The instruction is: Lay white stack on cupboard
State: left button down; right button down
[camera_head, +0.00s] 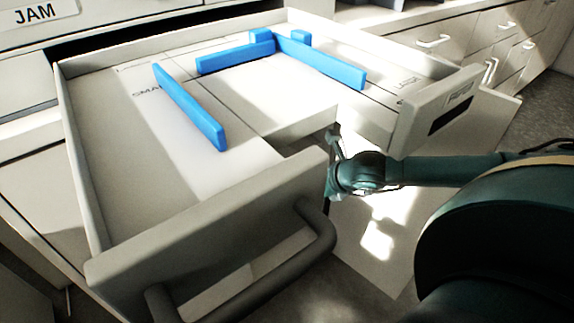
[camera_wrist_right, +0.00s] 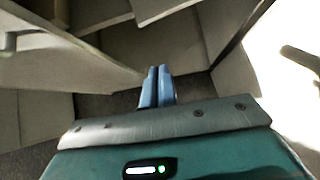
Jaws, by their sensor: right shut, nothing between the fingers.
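A pale, paper-like white surface, perhaps the white stack, lies flat in an open drawer between blue dividers (camera_head: 190,107); its edges are hard to make out. My right gripper (camera_head: 333,134) is at the drawer's front right, by the notch between its two front panels, apart from the white surface. In the right wrist view its two blue fingers (camera_wrist_right: 157,85) are side by side, shut and empty. My left gripper is not in view. Which unit is the cupboard I cannot tell; a white front labelled JAM (camera_head: 38,12) is at the top left.
The drawer's grey front panel (camera_head: 210,225) has a thick bar handle (camera_head: 315,250). A second front panel (camera_head: 437,108) stands at its right. More blue dividers (camera_head: 320,60) stand towards the back. White cabinets (camera_head: 465,38) with handles line the right. Sunlit patches lie below my right arm.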

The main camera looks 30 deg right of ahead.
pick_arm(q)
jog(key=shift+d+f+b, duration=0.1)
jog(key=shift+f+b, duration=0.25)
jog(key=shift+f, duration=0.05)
pick_arm(e)
jog(key=w+f, duration=0.6)
jog(key=w, duration=0.5)
jog(key=shift+w+f, duration=0.2)
jog(key=shift+w, duration=0.1)
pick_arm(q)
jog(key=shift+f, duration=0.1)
pick_arm(e)
jog(key=shift+d, duration=0.1)
